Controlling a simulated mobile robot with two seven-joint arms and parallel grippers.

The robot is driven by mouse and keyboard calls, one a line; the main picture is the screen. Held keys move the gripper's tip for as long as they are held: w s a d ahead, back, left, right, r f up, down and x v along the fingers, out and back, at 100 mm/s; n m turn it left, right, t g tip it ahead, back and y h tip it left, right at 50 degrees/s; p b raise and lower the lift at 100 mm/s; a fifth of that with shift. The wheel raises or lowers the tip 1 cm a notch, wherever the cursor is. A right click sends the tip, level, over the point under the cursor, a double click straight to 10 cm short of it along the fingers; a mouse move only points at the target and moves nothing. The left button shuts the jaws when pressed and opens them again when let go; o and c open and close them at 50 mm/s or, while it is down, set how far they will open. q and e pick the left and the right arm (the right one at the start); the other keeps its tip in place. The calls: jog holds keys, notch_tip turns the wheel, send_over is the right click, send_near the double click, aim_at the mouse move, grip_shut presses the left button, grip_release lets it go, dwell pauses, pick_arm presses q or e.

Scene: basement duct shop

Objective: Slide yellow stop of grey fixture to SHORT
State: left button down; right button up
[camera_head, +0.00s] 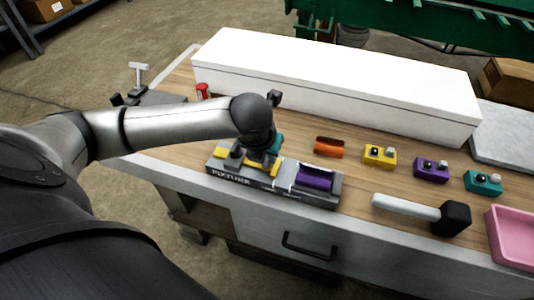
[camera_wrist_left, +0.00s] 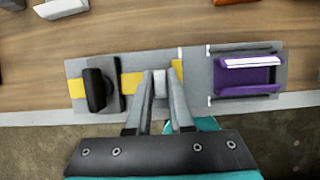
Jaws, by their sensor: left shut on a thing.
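The grey fixture (camera_head: 275,183) lies along the front edge of the bench, lettered FIXTURE on its front side. It also shows in the left wrist view (camera_wrist_left: 196,92). Its yellow stop (camera_wrist_left: 133,83) is a flat bar along the fixture's left part, passing under a clamp with a black knob (camera_wrist_left: 95,89). A purple piece (camera_head: 314,178) sits in the fixture's right part. My left gripper (camera_wrist_left: 160,76) is over the bar between knob and purple piece, its fingers shut on a grey upright part at the bar. The SHORT mark is not legible. My right gripper is out of view.
A long white box (camera_head: 340,85) stands behind the fixture. An orange piece (camera_head: 329,147), yellow (camera_head: 380,155), purple (camera_head: 431,167) and teal (camera_head: 483,182) blocks, a mallet (camera_head: 420,211) and a pink tray (camera_head: 515,235) lie to the right. A red-topped item (camera_head: 203,91) stands behind my arm.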

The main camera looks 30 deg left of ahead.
pick_arm(q)
jog(key=d+p, duration=0.2)
jog(key=d, duration=0.1)
jog(key=shift+w+r, duration=0.15)
jog(key=shift+w, duration=0.2)
jog(key=shift+w+d+p, duration=0.15)
jog(key=shift+d+p, duration=0.15)
jog(key=shift+d, duration=0.3)
jog(key=c, duration=0.8)
grip_release()
jog(key=shift+d, duration=0.1)
jog(key=p+v, duration=0.4)
jog(key=v, duration=1.1)
